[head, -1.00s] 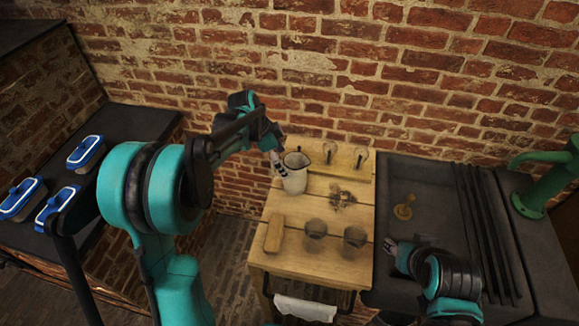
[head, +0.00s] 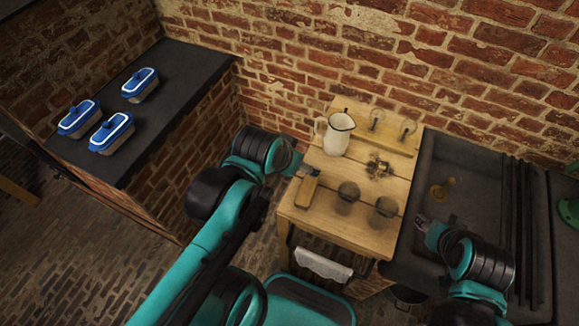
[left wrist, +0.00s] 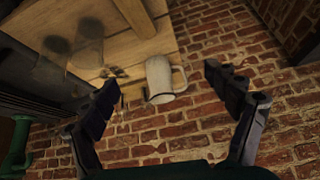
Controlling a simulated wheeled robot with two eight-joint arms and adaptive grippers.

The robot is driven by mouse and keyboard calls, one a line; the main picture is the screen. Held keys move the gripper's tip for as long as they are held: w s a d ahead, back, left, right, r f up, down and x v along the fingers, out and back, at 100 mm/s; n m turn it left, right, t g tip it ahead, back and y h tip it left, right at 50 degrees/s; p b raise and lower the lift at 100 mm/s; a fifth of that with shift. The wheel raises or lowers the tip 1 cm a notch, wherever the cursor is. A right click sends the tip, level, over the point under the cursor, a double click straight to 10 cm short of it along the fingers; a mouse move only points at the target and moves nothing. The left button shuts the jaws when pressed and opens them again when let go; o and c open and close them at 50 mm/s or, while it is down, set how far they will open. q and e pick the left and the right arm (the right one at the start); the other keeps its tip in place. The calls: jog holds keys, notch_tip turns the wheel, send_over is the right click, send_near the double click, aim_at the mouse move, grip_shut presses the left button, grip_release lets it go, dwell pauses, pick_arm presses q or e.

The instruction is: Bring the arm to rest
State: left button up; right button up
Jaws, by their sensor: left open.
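My left gripper (head: 298,168) is at the left edge of the wooden table (head: 375,237), near the wooden block and apart from the white pitcher (head: 339,135). In the left wrist view my left gripper (left wrist: 161,78) has its two fingers spread wide with nothing between them; the pitcher (left wrist: 160,78) and table show beyond. The pitcher stands upright at the table's back left. My right gripper (head: 421,222) is low at the right, by the front of the dark sink; its jaw is too small to read.
On the table are a wooden block (head: 306,190), two dark glass jars (head: 348,197) (head: 384,209), small brass-coloured pieces (head: 378,168) and two glass items on the back strip. Blue-lidded boxes (head: 110,132) sit on the dark left counter. A brass piece (head: 440,190) lies in the sink.

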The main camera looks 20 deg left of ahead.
pick_arm(q)
jog(key=shift+s+a+f+n+t, duration=0.1)
jog(key=shift+s+f+n+t, duration=0.05)
jog(key=shift+s+f+n, duration=0.3)
jog(key=shift+s+a+f+n+t, duration=0.15)
jog(key=shift+s+n, duration=0.1)
jog(key=shift+s, duration=0.3)
jog(key=shift+d, duration=0.1)
jog(key=shift+f+b, duration=0.9)
